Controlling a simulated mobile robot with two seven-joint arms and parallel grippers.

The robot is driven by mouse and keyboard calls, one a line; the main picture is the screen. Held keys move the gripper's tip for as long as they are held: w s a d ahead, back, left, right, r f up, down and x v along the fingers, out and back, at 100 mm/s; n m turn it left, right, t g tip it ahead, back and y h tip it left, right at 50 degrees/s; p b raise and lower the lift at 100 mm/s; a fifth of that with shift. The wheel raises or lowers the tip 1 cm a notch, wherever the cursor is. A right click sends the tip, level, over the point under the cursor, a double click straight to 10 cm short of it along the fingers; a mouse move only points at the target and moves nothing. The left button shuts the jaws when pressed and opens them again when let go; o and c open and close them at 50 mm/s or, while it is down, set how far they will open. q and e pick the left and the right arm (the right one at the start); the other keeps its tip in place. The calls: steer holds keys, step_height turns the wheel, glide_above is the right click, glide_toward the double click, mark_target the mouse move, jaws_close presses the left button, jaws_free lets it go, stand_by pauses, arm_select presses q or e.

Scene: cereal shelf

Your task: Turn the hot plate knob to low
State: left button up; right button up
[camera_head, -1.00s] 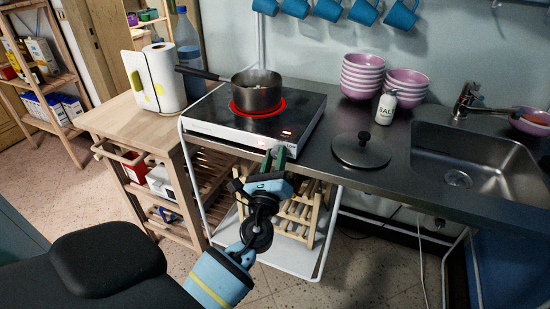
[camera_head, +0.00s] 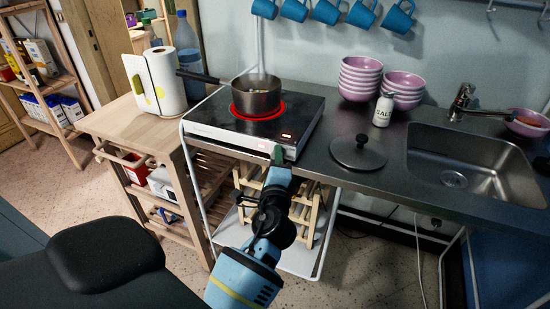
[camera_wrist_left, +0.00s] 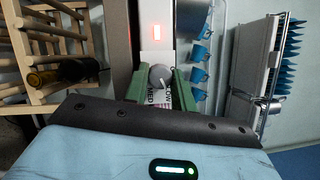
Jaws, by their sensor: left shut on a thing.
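The hot plate (camera_head: 220,128) has a black top and a white front panel with small red lights, and it stands on the counter. Its round grey knob (camera_wrist_left: 160,77) is seen close up in the left wrist view, beside lettering that reads like MED and LOW. I cannot tell for certain which setting it points at. My left gripper (camera_head: 278,150) is at the right part of the front panel. In the left wrist view its green fingers (camera_wrist_left: 159,82) are shut on the knob, one on each side. The head view hides the knob behind the gripper. My right gripper is not in view.
A dark pot (camera_head: 257,98) sits on the red glowing ring, handle to the left. A lid (camera_head: 358,153) lies on the counter to the right, near a salt bottle (camera_head: 383,110), pink bowls (camera_head: 360,78) and the sink (camera_head: 478,165). A wooden rack (camera_head: 302,205) is below.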

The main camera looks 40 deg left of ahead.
arm_select(q)
steer(key=shift+n+g, duration=0.3)
steer(key=shift+n, duration=0.2)
steer(key=o, duration=1)
steer(key=shift+f, duration=0.2)
